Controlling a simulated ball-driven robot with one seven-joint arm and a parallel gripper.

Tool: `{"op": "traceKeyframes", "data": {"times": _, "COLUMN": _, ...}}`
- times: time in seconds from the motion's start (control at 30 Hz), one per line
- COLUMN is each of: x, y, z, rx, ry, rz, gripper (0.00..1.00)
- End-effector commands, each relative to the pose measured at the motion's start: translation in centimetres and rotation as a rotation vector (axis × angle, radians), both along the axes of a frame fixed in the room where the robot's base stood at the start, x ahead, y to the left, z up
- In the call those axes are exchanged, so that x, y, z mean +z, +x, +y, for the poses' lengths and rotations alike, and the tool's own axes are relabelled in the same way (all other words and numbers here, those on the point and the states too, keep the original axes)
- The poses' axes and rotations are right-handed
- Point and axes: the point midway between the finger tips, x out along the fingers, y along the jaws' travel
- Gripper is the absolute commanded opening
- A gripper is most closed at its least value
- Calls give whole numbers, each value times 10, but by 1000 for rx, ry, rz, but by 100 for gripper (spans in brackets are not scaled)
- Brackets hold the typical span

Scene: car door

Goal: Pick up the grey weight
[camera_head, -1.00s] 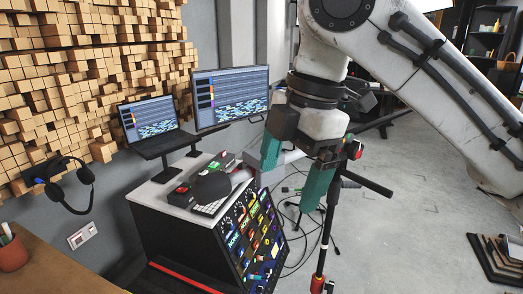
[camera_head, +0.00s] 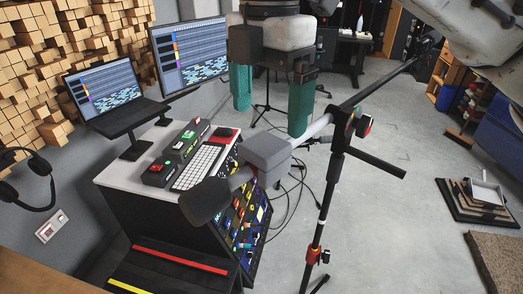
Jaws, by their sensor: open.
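A grey block (camera_head: 268,153), which looks like the grey weight, sits around a pale boom pole of a microphone stand (camera_head: 325,200). A dark grey cylinder (camera_head: 204,200) is on the lower left end of the same pole. My gripper (camera_head: 271,122) points down with its two teal fingers spread apart and nothing between them. In the picture its fingertips are just above the grey block, the right one close to the pole. I cannot tell the exact depth gap between fingers and block.
A desk (camera_head: 112,181) behind holds a keyboard (camera_head: 197,167), button boxes and a laptop (camera_head: 103,93). A monitor (camera_head: 188,55) stands beside it. The stand's dark cross bar (camera_head: 375,163) juts right. Open grey floor (camera_head: 400,230) lies right, with stacked boards (camera_head: 478,203) beyond.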

Motion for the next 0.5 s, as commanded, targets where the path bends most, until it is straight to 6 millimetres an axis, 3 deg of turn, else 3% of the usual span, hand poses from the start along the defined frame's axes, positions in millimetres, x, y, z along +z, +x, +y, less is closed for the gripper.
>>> {"op": "traceKeyframes", "data": {"times": 0.1, "x": -20, "y": 0, "z": -1, "rx": -1, "ry": -1, "rz": 1, "gripper": 94}}
{"op": "traceKeyframes", "data": {"times": 0.33, "x": -40, "y": 1, "z": 1, "rx": -1, "ry": -1, "rz": 1, "gripper": 94}}
{"op": "traceKeyframes", "data": {"times": 0.5, "x": -65, "y": 3, "z": 2, "rx": 0, "ry": -2, "rz": 1, "gripper": 94}}
